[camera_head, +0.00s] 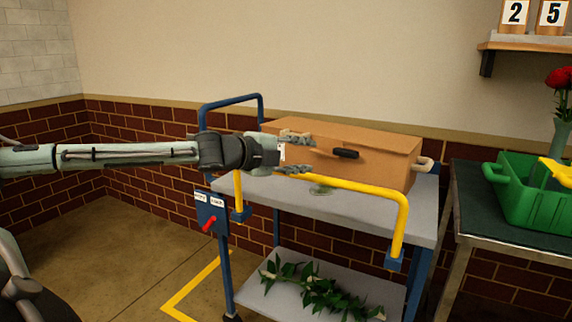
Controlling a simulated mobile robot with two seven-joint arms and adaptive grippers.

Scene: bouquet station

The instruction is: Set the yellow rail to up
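The yellow rail (350,187) stands on the near side of a grey cart (330,203). Its two posts rise from blue brackets, and its top bar is above the cart's top shelf. My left gripper (311,157) reaches in from the left at the rail's left end, with its fingers apart and pointing right. The lower finger overlaps the top bar in the picture; I cannot tell if they touch. The gripper hides the bar's left corner. No object shows between the fingers. My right gripper is not in view.
A brown case (375,152) with a black handle sits on the top shelf, just behind the rail. A blue panel (210,211) with a red lever is at the cart's left. Greenery (320,292) lies on the lower shelf. A green crate (520,203) stands on the right table.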

